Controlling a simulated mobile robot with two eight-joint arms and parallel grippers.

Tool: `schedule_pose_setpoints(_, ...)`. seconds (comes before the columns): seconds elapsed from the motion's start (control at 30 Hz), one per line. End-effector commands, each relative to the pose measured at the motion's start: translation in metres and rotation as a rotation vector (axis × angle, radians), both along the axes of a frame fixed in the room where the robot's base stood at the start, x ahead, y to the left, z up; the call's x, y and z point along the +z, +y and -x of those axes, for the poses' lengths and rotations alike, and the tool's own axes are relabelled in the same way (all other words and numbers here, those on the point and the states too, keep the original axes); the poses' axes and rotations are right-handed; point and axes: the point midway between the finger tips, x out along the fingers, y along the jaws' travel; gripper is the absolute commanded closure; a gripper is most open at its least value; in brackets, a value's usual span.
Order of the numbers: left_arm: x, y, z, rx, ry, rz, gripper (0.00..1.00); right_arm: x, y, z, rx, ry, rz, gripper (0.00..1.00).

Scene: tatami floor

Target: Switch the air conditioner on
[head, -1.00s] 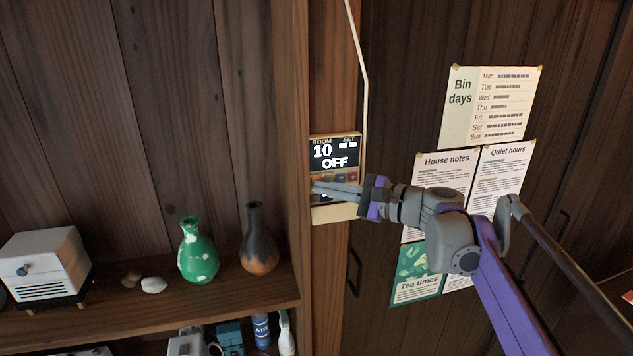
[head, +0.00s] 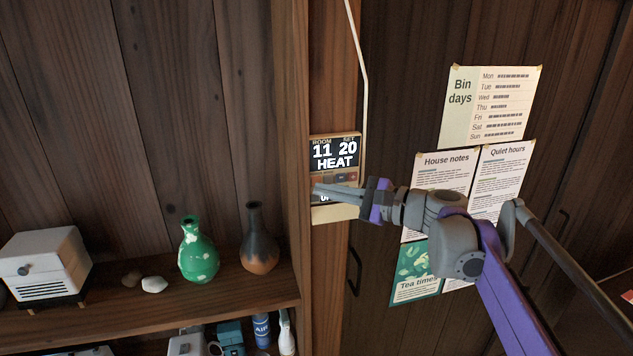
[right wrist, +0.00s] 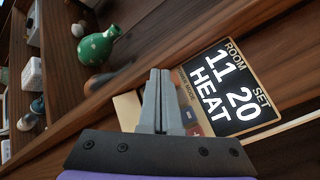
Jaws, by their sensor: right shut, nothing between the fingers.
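The air conditioner's wall control panel (head: 335,155) is mounted on a wooden post in the head view. Its dark display reads ROOM 11, SET 20 and HEAT. The display (right wrist: 228,90) also shows large and tilted in the right wrist view. A row of small buttons sits below the display, partly hidden by my right gripper. My right gripper (head: 318,189) is shut and empty, with its fingertips in front of the lower part of the panel. In the right wrist view the closed fingers (right wrist: 158,78) are beside the buttons; I cannot tell whether they touch. My left gripper is not in view.
A shelf (head: 190,310) on the left holds a green vase (head: 198,252), a dark vase (head: 259,240), stones and a white box-shaped appliance (head: 45,265). Paper notices (head: 490,105) hang on the dark doors to the right. A pale cable (head: 358,60) runs above the panel.

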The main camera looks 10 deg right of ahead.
Motion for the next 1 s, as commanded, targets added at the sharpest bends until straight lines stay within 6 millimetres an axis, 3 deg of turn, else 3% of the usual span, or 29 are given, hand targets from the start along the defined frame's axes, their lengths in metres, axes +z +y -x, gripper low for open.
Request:
schedule_pose_setpoints(0.37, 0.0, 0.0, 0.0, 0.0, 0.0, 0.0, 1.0, 0.0, 0.0, 0.004, 0.0, 0.0, 0.0, 1.0)
schedule_pose_setpoints(0.8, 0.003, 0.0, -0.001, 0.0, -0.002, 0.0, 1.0, 0.0, -0.002, 0.045, -0.001, 0.0, 0.0, 1.0)
schedule_pose_setpoints(1.0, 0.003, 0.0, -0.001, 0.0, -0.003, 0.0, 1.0, 0.0, -0.001, 0.052, 0.0, 0.0, 0.0, 1.0)
